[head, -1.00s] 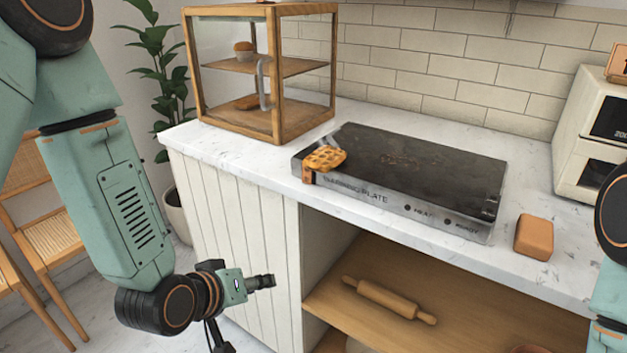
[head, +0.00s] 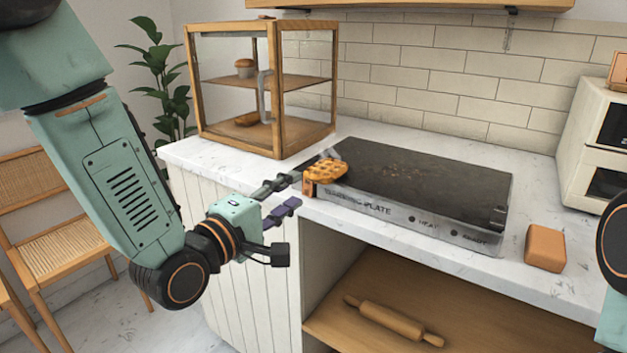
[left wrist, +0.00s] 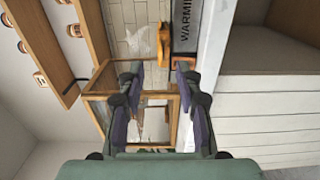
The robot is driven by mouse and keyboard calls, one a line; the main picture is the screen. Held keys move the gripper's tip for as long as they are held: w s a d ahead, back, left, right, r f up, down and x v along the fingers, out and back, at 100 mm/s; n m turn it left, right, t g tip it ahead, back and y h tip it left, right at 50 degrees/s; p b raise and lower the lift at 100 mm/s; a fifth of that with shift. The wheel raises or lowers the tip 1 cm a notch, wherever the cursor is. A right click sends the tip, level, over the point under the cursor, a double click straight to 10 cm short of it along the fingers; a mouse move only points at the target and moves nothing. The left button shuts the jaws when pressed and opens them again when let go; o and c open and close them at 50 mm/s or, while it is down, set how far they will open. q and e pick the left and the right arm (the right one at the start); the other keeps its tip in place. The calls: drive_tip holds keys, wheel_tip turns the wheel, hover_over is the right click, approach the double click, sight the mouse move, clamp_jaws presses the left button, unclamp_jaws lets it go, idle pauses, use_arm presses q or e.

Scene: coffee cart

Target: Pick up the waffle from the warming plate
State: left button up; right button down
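The golden-brown waffle (head: 326,170) lies at the near left corner of the dark warming plate (head: 430,180) and juts a little past its edge. In the left wrist view the waffle (left wrist: 163,43) is an orange shape beside the lettered front of the plate (left wrist: 187,25), just beyond the fingertips. My left gripper (head: 293,191) is open and empty, just left of the waffle, with its fingers pointing at it. The open fingers also show in the left wrist view (left wrist: 160,76). Whether they touch the waffle cannot be told. My right gripper is out of view.
A glass-sided wooden case (head: 262,87) with pastries stands behind on the white counter (head: 385,130). A brown block (head: 545,248) lies right of the plate. A white appliance (head: 592,145) stands at far right. A rolling pin (head: 393,320) lies on the shelf below.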

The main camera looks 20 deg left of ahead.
sight(313, 176)
use_arm(q)
drive_tip(key=x, duration=0.5)
drive_tip(key=shift+w, duration=0.15)
drive_tip(key=shift+x, duration=0.8)
drive_tip(key=shift+f, duration=0.1)
clamp_jaws()
wheel_tip(313, 176, up, 3)
drive_tip(key=p, duration=0.2)
drive_tip(key=shift+p, duration=0.4)
drive_tip(key=shift+f, duration=0.2)
